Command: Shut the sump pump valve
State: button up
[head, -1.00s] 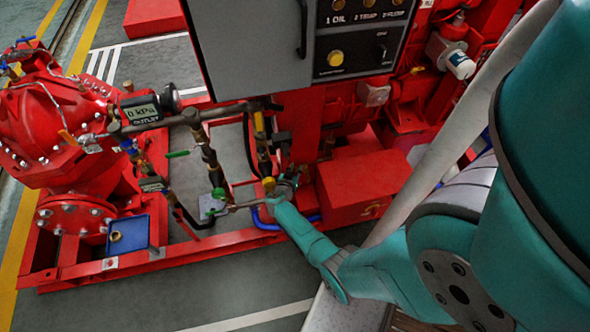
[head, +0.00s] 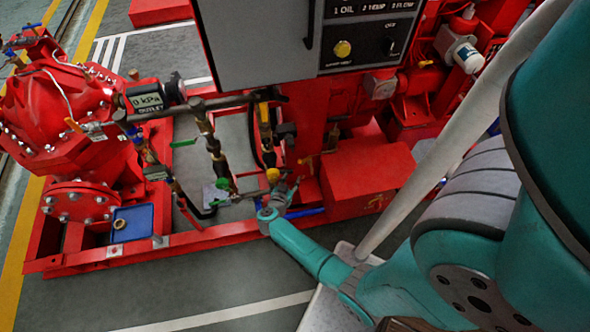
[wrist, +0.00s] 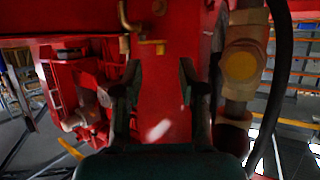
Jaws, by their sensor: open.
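No label marks the sump pump valve, so I cannot tell which valve it is. In the head view, a yellow handle (head: 265,113) and a green handle (head: 184,143) sit on the pipework under the grey panel. A green fitting (head: 222,184) is lower down. My gripper (head: 286,184) is low beside these pipes, partly hidden by my wrist. In the wrist view, my gripper (wrist: 160,88) is open, with an empty gap between its fingers and a red surface beyond. A small yellow handle (wrist: 150,42) shows above the gap. A pipe fitting with a yellowish disc (wrist: 240,66) is to the right.
A red box (head: 368,182) stands to the right of my gripper. The grey control panel (head: 258,45) hangs above. The red base rail (head: 150,247) runs along the front. A blue tray (head: 132,226) sits at left. A black hose (wrist: 275,80) curves close by at right.

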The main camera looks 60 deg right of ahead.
jog(key=shift+s+a, duration=0.2)
jog(key=shift+a, duration=0.95)
jog(key=shift+s+a, duration=0.15)
jog(key=shift+a, duration=0.95)
